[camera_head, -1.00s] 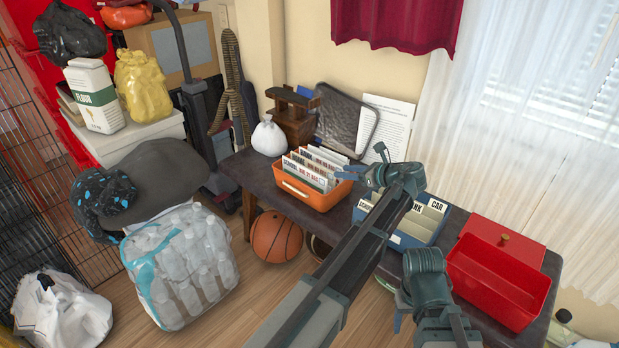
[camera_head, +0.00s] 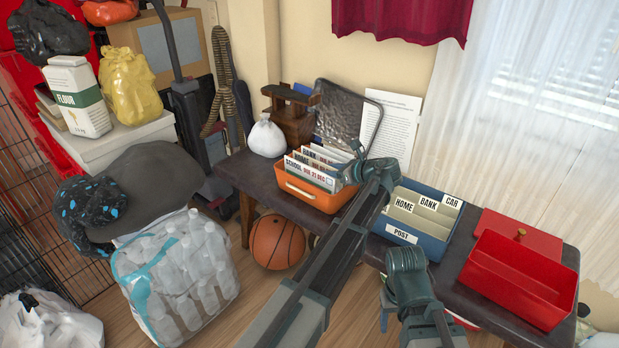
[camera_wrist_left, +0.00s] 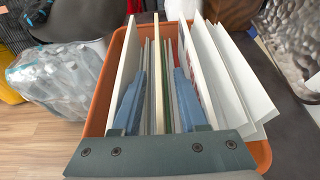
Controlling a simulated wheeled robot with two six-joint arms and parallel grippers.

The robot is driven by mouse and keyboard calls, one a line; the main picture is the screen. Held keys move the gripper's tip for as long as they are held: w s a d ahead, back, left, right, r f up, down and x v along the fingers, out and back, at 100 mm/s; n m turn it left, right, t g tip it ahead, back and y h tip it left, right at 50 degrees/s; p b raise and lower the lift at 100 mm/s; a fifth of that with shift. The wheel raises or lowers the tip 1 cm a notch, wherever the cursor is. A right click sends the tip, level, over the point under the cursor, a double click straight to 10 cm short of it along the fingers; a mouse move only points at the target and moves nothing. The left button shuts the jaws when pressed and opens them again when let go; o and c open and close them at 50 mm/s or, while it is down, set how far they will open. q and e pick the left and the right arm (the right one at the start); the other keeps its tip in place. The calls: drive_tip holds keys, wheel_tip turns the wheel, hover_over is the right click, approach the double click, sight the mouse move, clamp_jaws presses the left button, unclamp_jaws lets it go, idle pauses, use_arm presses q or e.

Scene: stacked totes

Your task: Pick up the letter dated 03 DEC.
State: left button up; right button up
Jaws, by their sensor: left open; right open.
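The letters (camera_head: 312,172) stand upright in an orange box (camera_head: 310,196) on the table. The front one reads SCHOOL with a red due date that looks like 27 or 21 DEC; HOME and BANK letters stand behind. I cannot read 03 DEC on any. My left gripper (camera_wrist_left: 158,85) is open, its blue fingers down among the letters in the orange box. A cream sheet (camera_wrist_left: 159,60) and thin grey edges stand between the fingers; white letters (camera_wrist_left: 225,75) stand to the right. My right gripper (camera_head: 386,303) is low in front of the table, largely hidden by its arm.
A blue POST box (camera_head: 402,233) with HOME, BANK and CAR dividers stands right of the orange box. A red open box (camera_head: 520,280) and its lid stand further right. A white bag (camera_head: 267,137) and a wooden object (camera_head: 291,113) stand behind.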

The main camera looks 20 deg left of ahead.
use_arm(q)
clamp_jaws()
drive_tip(key=shift+r, duration=0.15)
use_arm(e)
drive_tip(key=shift+r, duration=0.15)
use_arm(q)
wheel_tip(320, 180, up, 10)
drive_tip(key=p, duration=1)
use_arm(e)
wheel_tip(320, 180, up, 10)
drive_tip(key=shift+d, duration=0.1)
